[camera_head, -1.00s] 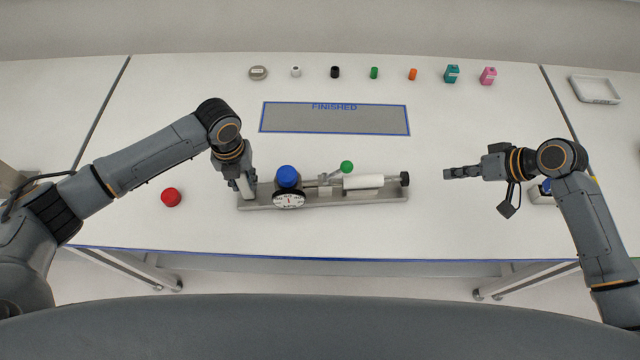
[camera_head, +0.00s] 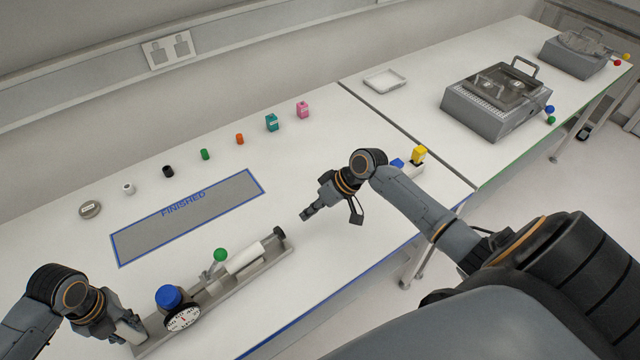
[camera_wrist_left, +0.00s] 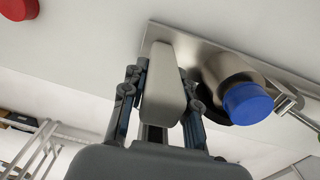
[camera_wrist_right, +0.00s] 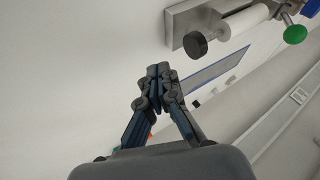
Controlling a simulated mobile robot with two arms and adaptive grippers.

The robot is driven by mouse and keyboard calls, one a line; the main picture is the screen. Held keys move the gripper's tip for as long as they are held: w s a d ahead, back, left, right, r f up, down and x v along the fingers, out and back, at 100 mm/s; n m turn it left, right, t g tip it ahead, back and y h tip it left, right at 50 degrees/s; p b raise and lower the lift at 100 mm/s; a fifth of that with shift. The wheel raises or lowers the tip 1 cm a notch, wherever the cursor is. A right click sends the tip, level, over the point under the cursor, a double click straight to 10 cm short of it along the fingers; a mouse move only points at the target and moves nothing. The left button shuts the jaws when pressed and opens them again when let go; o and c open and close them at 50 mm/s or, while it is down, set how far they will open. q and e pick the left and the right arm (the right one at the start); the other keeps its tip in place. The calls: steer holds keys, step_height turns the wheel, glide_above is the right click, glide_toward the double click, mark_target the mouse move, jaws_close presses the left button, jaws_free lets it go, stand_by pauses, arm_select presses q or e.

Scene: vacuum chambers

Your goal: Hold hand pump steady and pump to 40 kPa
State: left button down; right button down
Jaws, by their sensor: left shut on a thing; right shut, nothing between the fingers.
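The hand pump's long metal base (camera_head: 218,302) lies on the table. It carries a blue cap (camera_head: 168,295), a round gauge (camera_head: 183,318) too small to read surely, a green-knobbed lever (camera_head: 220,255), a white cylinder (camera_head: 244,258) and a black end knob (camera_head: 279,232). My left gripper (camera_head: 128,333) is shut on the upright grey grip block (camera_wrist_left: 164,90) at the base's left end, beside the blue cap (camera_wrist_left: 247,103). My right gripper (camera_head: 307,214) is shut and empty, just beyond the black knob and apart from it. The knob also shows in the right wrist view (camera_wrist_right: 196,45).
A blue-edged FINISHED mat (camera_head: 190,215) lies behind the pump. Several small items, including a teal box (camera_head: 272,122) and a pink box (camera_head: 303,109), stand in a row behind it. A yellow-topped item (camera_head: 419,154) stands behind my right arm. A metal chamber (camera_head: 490,108) is farther right.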

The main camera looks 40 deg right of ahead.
mark_target(281, 246)
arm_select(q)
steer(key=shift+a+f, duration=0.15)
arm_select(e)
steer(key=shift+x, duration=1.05)
steer(key=a, duration=0.3)
steer(key=shift+s+a, duration=0.15)
steer(key=shift+a, duration=0.4)
steer(key=shift+s+a, duration=0.1)
steer(key=shift+a, duration=0.95)
steer(key=shift+s+a, duration=0.15)
steer(key=shift+a, duration=0.9)
steer(key=d, duration=0.4)
steer(key=shift+d+r, duration=0.25)
steer(key=shift+d, duration=0.15)
steer(key=v, duration=0.9)
